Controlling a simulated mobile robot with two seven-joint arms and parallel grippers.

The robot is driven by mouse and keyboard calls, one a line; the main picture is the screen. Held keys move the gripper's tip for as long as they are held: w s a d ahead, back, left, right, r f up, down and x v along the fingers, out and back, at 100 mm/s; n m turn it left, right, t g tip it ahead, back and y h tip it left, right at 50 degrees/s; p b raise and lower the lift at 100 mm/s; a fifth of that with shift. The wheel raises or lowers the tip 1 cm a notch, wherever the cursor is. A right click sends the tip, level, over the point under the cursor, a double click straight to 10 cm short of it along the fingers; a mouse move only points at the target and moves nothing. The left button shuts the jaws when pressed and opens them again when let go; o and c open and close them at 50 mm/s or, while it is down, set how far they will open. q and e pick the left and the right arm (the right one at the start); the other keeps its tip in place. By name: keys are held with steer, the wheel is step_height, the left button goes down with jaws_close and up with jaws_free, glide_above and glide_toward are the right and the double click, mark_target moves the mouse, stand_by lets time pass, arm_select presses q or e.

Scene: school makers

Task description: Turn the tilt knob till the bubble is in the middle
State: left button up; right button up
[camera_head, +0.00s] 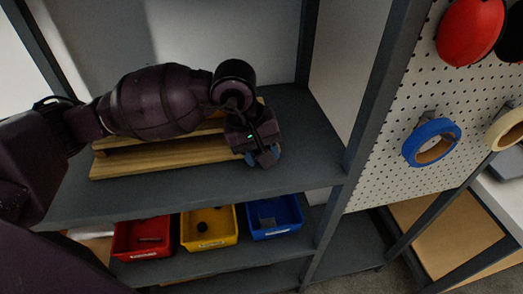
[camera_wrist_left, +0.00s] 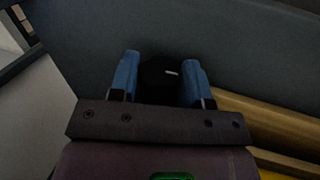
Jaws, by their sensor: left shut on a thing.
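A wooden device (camera_head: 165,158) with a long pale base lies on the grey shelf, mostly covered by my left arm; its wood also shows at the right in the left wrist view (camera_wrist_left: 275,123). The black tilt knob (camera_wrist_left: 158,73), with a short white mark on its top, sits between the blue fingers of my left gripper (camera_wrist_left: 160,66). The left gripper is shut on the knob. In the head view, my left gripper (camera_head: 263,157) is at the right end of the device and hides the knob. I cannot see the bubble. My right gripper is not in view.
Below the shelf (camera_head: 302,165) stand a red bin (camera_head: 143,252), a yellow bin (camera_head: 209,242) and a blue bin (camera_head: 274,231). A grey upright post (camera_head: 378,90) stands to the right. A blue tape roll (camera_head: 409,150) hangs on the pegboard (camera_head: 385,187) beyond it.

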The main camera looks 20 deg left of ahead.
arm_select(q)
steer(key=shift+w+d+g+y+b, duration=0.15)
steer(key=shift+g+y+b, duration=0.2)
steer(key=shift+g+y, duration=0.7)
steer(key=shift+d+g+y+b, duration=0.15)
steer(key=shift+g+y+b, duration=0.35)
steer(key=shift+y, duration=0.85)
steer(key=o, duration=0.9)
steer(key=shift+d, duration=0.1)
steer(key=shift+p+v, duration=0.3)
steer(key=shift+v, duration=5.15)
steer(key=shift+w+g, duration=0.2)
steer(key=shift+g, duration=0.05)
